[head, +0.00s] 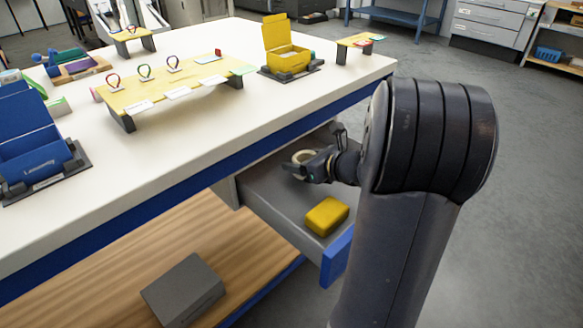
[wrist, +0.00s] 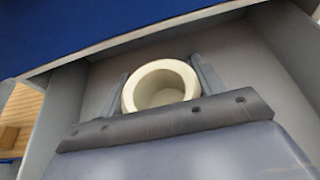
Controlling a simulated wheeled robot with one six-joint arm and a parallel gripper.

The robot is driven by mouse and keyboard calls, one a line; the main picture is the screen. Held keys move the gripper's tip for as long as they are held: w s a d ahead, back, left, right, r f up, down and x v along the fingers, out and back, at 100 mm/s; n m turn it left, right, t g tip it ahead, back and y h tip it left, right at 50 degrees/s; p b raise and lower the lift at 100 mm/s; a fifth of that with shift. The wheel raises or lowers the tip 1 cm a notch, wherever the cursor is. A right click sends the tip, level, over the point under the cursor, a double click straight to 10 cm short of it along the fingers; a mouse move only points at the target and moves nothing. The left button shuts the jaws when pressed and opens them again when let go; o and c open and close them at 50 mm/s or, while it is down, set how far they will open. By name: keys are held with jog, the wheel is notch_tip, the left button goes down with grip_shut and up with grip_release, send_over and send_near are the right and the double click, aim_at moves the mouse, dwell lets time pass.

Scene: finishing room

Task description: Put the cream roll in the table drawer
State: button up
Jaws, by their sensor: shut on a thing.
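The cream roll (wrist: 127,96) is a ring with an open middle, held between the two fingers of my gripper (wrist: 163,88) in the wrist view. In the head view the roll (head: 297,158) shows partly behind my gripper (head: 312,166). My gripper is shut on it, over the inside of the pulled-out table drawer (head: 280,208). The grey drawer walls show on both sides of the roll in the wrist view. I cannot tell whether the roll touches the drawer floor. The drawer has a blue front (head: 337,258).
A yellow block (head: 326,215) lies in the drawer near its front. The white tabletop (head: 205,125) with its blue edge overhangs the back of the drawer. A yellow open box (head: 287,60) and a yellow rack (head: 170,90) stand on top. A dark grey box (head: 183,290) lies on the wooden lower shelf.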

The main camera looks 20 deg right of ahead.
jog(key=shift+x, duration=1.1)
jog(key=shift+w+a+f+b, duration=0.3)
jog(key=shift+w+f+b, duration=0.45)
jog(key=shift+f, duration=0.1)
jog(key=shift+w, duration=0.2)
jog(key=shift+f, duration=0.15)
jog(key=shift+f, duration=0.15)
jog(key=o, duration=1)
